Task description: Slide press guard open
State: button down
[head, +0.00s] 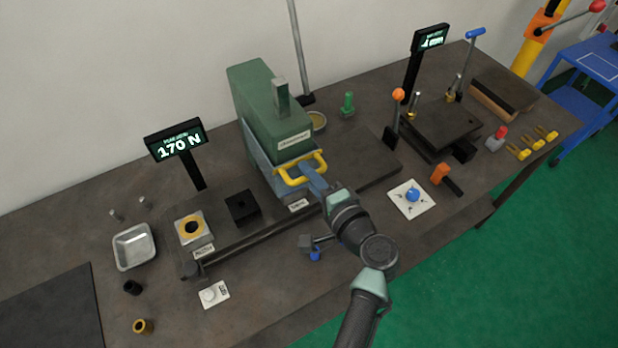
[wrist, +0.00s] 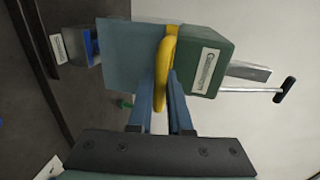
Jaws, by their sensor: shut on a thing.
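The press (head: 272,112) is a green block-shaped machine at the middle back of the bench. Its guard (head: 262,158) is a blue-grey translucent panel on the front, with a yellow handle (head: 303,170). My gripper (head: 312,178) is at the handle, with its blue fingers shut on it. In the wrist view the yellow handle (wrist: 164,68) runs between the two fingers, and the guard panel (wrist: 130,62) lies behind it to the left. The green press head (wrist: 212,62) shows to the right. The guard covers the press front; what is behind it is mostly hidden.
A display (head: 175,138) reading 170 N stands left of the press. A ring on a grey block (head: 194,228), a black block (head: 241,207) and a metal tray (head: 134,246) lie to the left. A second fixture (head: 443,125) with an orange-knobbed lever stands to the right.

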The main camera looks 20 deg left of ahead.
jog(key=shift+r, duration=0.55)
jog(key=c, duration=0.8)
grip_release()
jog(key=shift+f, duration=0.15)
jog(key=shift+c, duration=0.2)
jog(key=shift+d, duration=0.1)
jog(key=b+v, duration=0.3)
jog(key=v, duration=0.9)
jog(key=shift+s+d+b, duration=0.3)
